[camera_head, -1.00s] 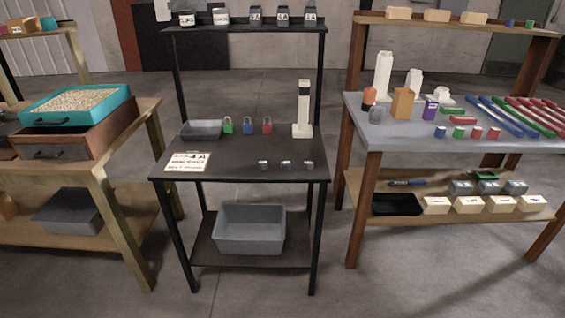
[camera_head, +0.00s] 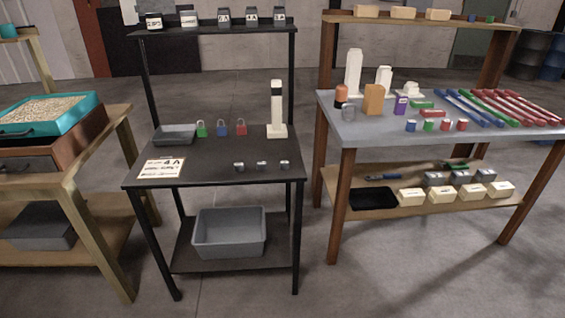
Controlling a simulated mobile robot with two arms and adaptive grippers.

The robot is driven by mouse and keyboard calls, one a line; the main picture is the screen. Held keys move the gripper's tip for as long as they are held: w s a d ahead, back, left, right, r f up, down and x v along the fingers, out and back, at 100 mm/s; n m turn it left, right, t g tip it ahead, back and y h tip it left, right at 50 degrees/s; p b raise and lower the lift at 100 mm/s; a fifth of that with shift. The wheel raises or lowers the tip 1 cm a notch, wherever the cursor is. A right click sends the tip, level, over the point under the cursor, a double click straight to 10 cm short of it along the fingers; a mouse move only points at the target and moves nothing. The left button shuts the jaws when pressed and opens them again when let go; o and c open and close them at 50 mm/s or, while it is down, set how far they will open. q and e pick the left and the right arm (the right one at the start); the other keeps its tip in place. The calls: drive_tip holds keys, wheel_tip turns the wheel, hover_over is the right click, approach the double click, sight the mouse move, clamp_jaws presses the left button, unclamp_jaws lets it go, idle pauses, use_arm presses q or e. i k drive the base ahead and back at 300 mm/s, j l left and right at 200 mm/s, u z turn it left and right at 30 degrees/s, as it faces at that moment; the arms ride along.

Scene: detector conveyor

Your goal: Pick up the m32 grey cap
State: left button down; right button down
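I cannot make out a marking that tells which object is the m32 grey cap. Several small grey metallic pieces sit in a row on the black table (camera_head: 215,178): a left one (camera_head: 239,166), a middle one (camera_head: 262,165) and a right one (camera_head: 285,165). Small blue (camera_head: 411,125), green and red cylinders stand near that table's front edge. Neither of my grippers is in view.
The black table also holds a grey tray (camera_head: 174,135), green, blue and red padlocks, a white-and-black post (camera_head: 277,112) and a label card (camera_head: 161,168). A grey bin (camera_head: 229,233) is on its lower shelf. Floor (camera_head: 318,225) is clear between the tables.

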sight(238, 167)
drive_tip(key=z, duration=0.3)
drive_tip(key=i+j+z, duration=0.2)
drive_tip(key=j, duration=0.15)
drive_tip(key=i+j+z, duration=0.2)
drive_tip(key=j, duration=0.15)
drive_tip(key=j+z, duration=0.25)
drive_tip(key=i+j+z, duration=0.2)
drive_tip(key=j, duration=0.3)
drive_tip(key=k, duration=0.05)
